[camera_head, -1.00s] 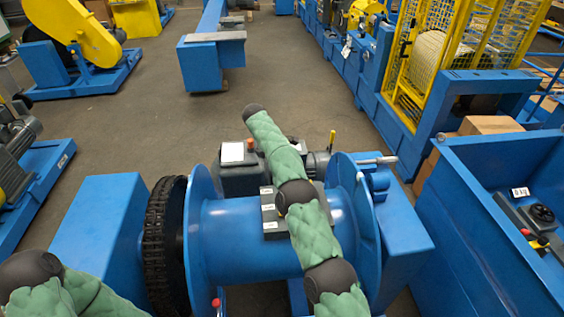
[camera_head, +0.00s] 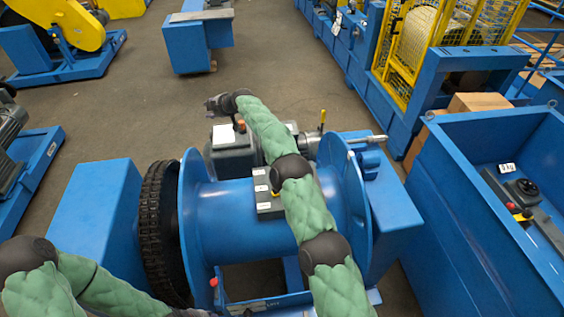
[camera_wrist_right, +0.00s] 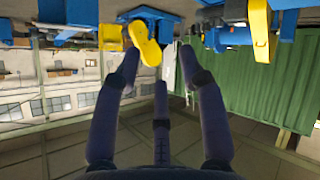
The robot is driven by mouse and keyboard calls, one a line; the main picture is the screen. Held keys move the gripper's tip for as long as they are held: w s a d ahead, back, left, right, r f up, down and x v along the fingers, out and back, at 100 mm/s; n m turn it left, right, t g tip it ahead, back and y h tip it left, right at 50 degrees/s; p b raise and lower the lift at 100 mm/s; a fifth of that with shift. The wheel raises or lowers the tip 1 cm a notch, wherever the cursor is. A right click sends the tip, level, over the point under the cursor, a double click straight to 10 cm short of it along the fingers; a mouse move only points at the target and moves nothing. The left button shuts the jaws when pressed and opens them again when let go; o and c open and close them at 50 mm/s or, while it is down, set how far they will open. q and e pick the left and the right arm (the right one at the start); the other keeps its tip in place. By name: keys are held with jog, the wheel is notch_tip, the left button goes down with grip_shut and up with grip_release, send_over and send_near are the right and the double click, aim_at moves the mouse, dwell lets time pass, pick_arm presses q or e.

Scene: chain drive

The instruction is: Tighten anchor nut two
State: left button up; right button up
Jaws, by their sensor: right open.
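The blue winch drum (camera_head: 235,220) stands in front of me, with a dark chain (camera_head: 160,235) around its left end. I cannot make out anchor nut two in either view. My right gripper (camera_head: 214,105) is beyond the drum, above the grey gear housing, at the end of the green arm crossing the drum. In the right wrist view my right gripper (camera_wrist_right: 160,65) has its dark fingers spread, with nothing between them. My left arm comes in at the lower left and runs to the bottom edge; its gripper is not visible.
A blue bin (camera_head: 480,235) with a control box stands at the right. A blue block (camera_head: 95,215) is left of the chain.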

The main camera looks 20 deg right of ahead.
jog(key=w+d+r+m+t+h, duration=0.1)
jog(key=w+d+r+m+t, duration=0.25)
jog(key=r+m, duration=0.25)
jog(key=w+d+r+m+t+h+p, duration=0.1)
jog(key=d+r+m+t+h, duration=0.1)
jog(key=d+m+h, duration=0.65)
jog(key=s+d+f+m+g+h, duration=0.3)
jog(key=s+d+f+m+g, duration=0.25)
jog(key=d+f+m, duration=0.35)
jog(key=s+a+f+m+g+y+p, duration=0.15)
jog(key=s+f+m+g, duration=0.3)
jog(key=s, duration=0.45)
jog(key=s+a+f+m+g+y, duration=0.25)
jog(key=s+f+g, duration=0.3)
jog(key=s, duration=0.35)
jog(key=shift+m+g+h, duration=0.25)
jog(key=shift+g+h, duration=0.05)
jog(key=shift+h, duration=0.15)
jog(key=b+x, duration=0.1)
jog(key=x, duration=0.9)
jog(key=shift+w+d+f, duration=0.1)
